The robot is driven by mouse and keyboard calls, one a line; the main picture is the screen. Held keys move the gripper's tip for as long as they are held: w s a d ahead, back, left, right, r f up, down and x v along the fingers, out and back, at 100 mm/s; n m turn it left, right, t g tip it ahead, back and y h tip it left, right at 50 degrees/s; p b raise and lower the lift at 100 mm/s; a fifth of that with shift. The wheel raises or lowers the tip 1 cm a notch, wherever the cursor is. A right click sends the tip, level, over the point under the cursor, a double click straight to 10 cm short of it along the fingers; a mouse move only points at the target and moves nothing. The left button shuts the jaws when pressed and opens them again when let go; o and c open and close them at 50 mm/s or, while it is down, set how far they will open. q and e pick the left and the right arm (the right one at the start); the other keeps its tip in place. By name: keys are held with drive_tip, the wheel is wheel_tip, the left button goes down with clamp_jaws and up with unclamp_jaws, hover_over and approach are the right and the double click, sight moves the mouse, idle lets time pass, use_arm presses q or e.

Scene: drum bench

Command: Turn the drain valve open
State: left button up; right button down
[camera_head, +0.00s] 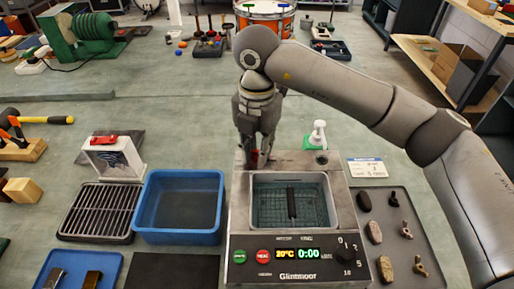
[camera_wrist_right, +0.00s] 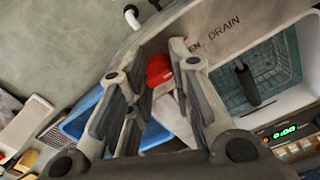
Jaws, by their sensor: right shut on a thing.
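The drain valve has a red handle (camera_wrist_right: 158,70), beside the "OPEN DRAIN" lettering on the cleaner's top in the right wrist view. In the head view only a small red part (camera_head: 254,157) shows at the back left of the ultrasonic cleaner (camera_head: 240,215). My right gripper (camera_head: 260,158) reaches down there from above. In the right wrist view its two fingers (camera_wrist_right: 160,58) stand on either side of the red handle, shut on it. The fingers hide part of the valve, so its exact turn cannot be told. My left gripper is not in view.
The cleaner's tank holds a mesh basket (camera_head: 270,205) with a dark bar. A blue tub (camera_head: 150,206) and a black rack (camera_head: 75,212) stand left. A grey tray (camera_head: 418,225) with several small parts lies right.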

sight(257, 151)
drive_tip(key=shift+r, duration=0.1)
drive_tip(key=c, duration=1.3)
unclamp_jaws()
drive_tip(key=shift+o, duration=0.2)
wheel_tip(257, 151, up, 12)
